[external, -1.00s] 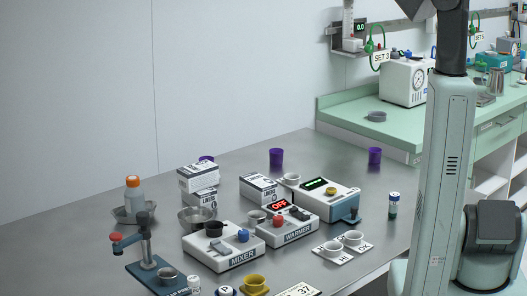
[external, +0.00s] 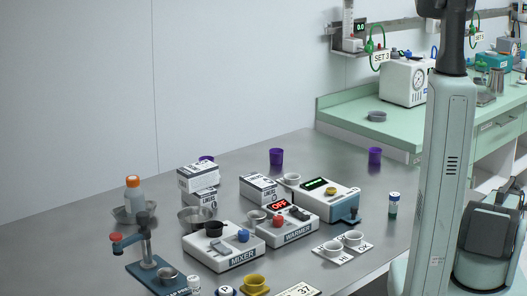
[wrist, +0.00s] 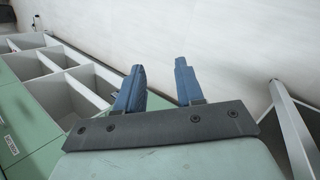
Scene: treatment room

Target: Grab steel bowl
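A steel bowl (external: 187,219) sits on the metal table, just behind the mixer and partly hidden by it and the black cup on it. A second steel-coloured bowl (external: 122,216) stands further left, with an orange-capped bottle (external: 133,188) in it. My gripper shows in the wrist view (wrist: 159,65) with its two blue fingers apart and nothing between them. It points at pale floor and open shelving, away from both bowls. In the external view my gripper is out of the frame.
The mixer (external: 240,254) and warmer (external: 298,233) stand right of the steel bowl. White boxes (external: 198,178) are stacked behind it, and a blue-based stand (external: 148,262) is in front. Purple cups (external: 276,157) stand at the back. The table's far left is clear.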

